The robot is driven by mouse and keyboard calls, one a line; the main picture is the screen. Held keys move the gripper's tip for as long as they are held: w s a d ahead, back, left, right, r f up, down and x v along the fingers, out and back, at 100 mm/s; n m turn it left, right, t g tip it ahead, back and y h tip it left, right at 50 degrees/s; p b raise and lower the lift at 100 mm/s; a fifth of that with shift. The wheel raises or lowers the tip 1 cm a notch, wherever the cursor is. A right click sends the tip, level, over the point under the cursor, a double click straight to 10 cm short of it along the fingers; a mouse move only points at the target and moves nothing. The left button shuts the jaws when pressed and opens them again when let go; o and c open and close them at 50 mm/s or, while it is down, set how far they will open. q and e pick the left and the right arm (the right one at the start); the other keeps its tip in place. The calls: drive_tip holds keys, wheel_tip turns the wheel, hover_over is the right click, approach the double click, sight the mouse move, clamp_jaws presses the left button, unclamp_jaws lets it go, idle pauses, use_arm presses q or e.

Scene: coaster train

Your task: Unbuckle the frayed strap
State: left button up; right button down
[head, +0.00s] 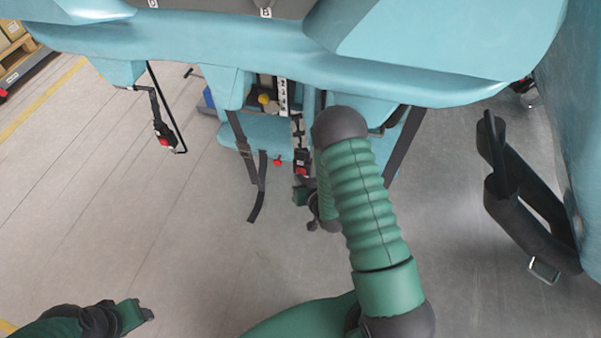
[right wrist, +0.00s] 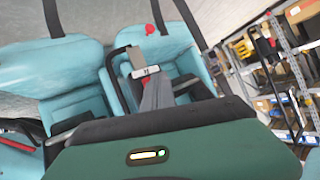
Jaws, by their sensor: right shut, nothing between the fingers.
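Several dark straps hang around the teal seats; I cannot tell which one is frayed. One dark strap (head: 257,190) hangs loose at the middle seat, its end free. A buckle with a red button (head: 302,160) hangs on a short strap right of it. My right gripper (head: 300,195) is below that buckle, apart from it, shut and empty, partly hidden by my arm. In the right wrist view a grey strap (right wrist: 157,95) with a pale metal buckle piece (right wrist: 146,72) lies beyond my gripper's body. My left gripper (head: 142,314) is at the bottom left, away from the seats; its jaw opening is unclear.
A wide dark belt with a metal tongue (head: 543,270) hangs at the right. The floor (head: 120,220) is clear at left. Shelves with boxes (right wrist: 285,60) show in the right wrist view.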

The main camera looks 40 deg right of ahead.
drive_tip(key=shift+s+a, duration=0.45)
drive_tip(key=shift+s+a, duration=1.6)
drive_tip(key=shift+a, duration=0.3)
drive_tip(key=shift+r, duration=0.1)
